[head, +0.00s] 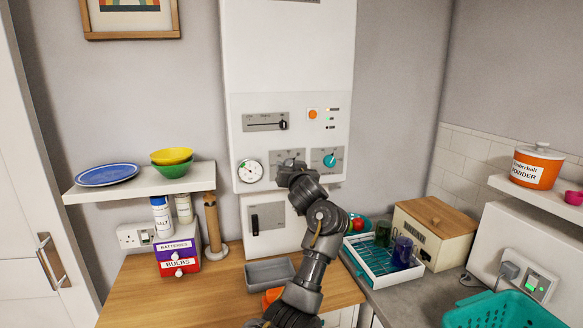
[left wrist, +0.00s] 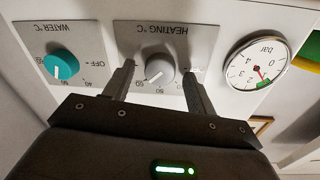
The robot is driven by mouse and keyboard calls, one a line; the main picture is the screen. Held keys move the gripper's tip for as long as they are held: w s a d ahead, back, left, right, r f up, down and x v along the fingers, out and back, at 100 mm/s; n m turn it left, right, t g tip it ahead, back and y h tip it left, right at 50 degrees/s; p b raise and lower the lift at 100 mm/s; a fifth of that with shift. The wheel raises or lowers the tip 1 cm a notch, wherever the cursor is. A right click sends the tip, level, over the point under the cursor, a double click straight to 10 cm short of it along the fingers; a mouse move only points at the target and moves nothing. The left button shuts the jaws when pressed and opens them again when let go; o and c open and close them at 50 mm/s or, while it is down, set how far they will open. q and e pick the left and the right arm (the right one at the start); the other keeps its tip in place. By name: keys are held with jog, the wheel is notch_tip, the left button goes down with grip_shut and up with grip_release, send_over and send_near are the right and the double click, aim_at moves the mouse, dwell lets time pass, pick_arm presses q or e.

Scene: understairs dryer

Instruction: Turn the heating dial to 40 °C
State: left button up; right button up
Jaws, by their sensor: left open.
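The heating dial is a round grey knob (left wrist: 159,70) on a grey plate marked HEATING °C, upside down in the left wrist view. A light pointer mark shows on its face, but its exact setting is too small to read. My left gripper (left wrist: 160,88) is open, with one finger on each side of the knob. I cannot tell whether either finger touches it. In the head view my left gripper (head: 290,168) is at the heating plate (head: 288,154) on the white boiler and hides most of the dial. My right gripper is not in view.
The teal water dial (left wrist: 61,66) is beside the heating plate, and the pressure gauge (left wrist: 258,62) is on its other side. On the boiler (head: 290,60) above are a slider panel (head: 262,122) and an orange button (head: 312,114). A shelf (head: 140,185) with bowls stands left.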

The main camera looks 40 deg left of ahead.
pick_arm(q)
jog(key=c, duration=1)
jog(key=shift+f, duration=0.1)
jog(key=n+b, duration=0.6)
jog(key=n, duration=0.3)
jog(key=n+y+b, duration=0.1)
jog(key=n+b, duration=0.5)
jog(key=n, duration=0.3)
jog(key=shift+f+g+b, duration=0.1)
jog(key=shift+g+b, duration=0.2)
jog(key=shift+n, duration=0.4)
